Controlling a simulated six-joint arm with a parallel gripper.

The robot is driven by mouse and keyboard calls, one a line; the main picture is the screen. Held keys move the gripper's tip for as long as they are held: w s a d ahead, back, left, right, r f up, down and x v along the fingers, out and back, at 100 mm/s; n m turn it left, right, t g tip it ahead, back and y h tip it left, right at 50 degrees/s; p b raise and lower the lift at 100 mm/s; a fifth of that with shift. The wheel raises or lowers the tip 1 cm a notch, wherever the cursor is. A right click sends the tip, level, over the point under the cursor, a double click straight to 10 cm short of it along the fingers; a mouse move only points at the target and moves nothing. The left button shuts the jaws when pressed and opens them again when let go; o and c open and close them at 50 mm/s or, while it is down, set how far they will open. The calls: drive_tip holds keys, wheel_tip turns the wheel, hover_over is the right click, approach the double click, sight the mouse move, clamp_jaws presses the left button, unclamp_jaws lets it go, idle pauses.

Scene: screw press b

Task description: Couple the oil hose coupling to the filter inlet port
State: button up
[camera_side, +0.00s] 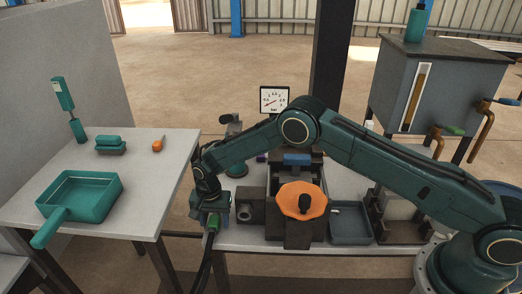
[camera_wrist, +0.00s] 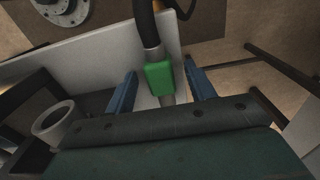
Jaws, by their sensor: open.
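The oil hose coupling (camera_wrist: 160,77) is a green sleeve with grey metal ends on a black hose (camera_wrist: 145,22). In the wrist view it lies between the two blue fingers of my gripper (camera_wrist: 160,70), with a gap on each side. My gripper (camera_side: 212,214) is open around it at the left end of the press bench. The green coupling (camera_side: 212,223) is partly hidden there, and its hose hangs down past the bench edge. A grey round port (camera_side: 244,213), seemingly the filter inlet, is on a dark block just right of my gripper. It also shows as a ring in the wrist view (camera_wrist: 53,122).
The press with an orange round part (camera_side: 302,200) stands right of the port, beside a blue-grey tray (camera_side: 350,224). A pressure gauge (camera_side: 274,100) rises behind. The left table holds a green dustpan-like tray (camera_side: 105,187) and small items.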

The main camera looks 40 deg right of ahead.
sight(214, 220)
drive_tip(key=shift+c, duration=0.4)
drive_tip(key=c, duration=1)
drive_tip(key=shift+c, duration=0.2)
drive_tip(key=shift+r, duration=0.1)
wheel_tip(214, 220, up, 20)
idle(0.5)
